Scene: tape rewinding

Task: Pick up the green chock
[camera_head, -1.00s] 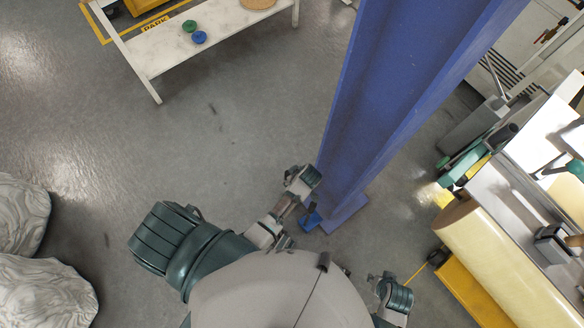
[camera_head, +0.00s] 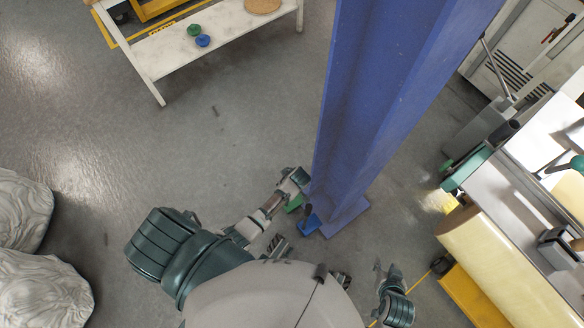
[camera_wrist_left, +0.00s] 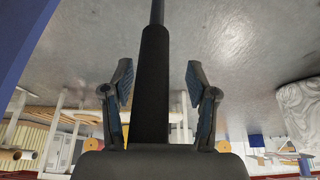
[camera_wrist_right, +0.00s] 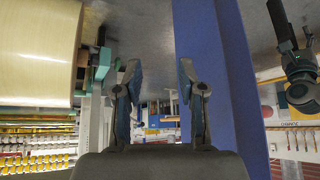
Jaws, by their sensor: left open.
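The green chock (camera_head: 293,203) shows as a small green piece at the foot of the blue column, partly hidden by my left gripper. My left gripper (camera_head: 297,176) is just above and beside it in the head view. In the left wrist view my left gripper (camera_wrist_left: 158,90) is open, with a dark upright bar (camera_wrist_left: 153,85) between its fingers; I cannot tell what the bar belongs to or whether it is touched. My right gripper (camera_wrist_right: 158,78) is open and empty, away from the chocks.
The tall blue column (camera_head: 375,100) stands close beside my left gripper. A white table (camera_head: 235,42) with green and blue discs is at the back left. A cream roll machine (camera_head: 490,265) is at the right. Pale wrapped bundles (camera_head: 35,285) lie at the left.

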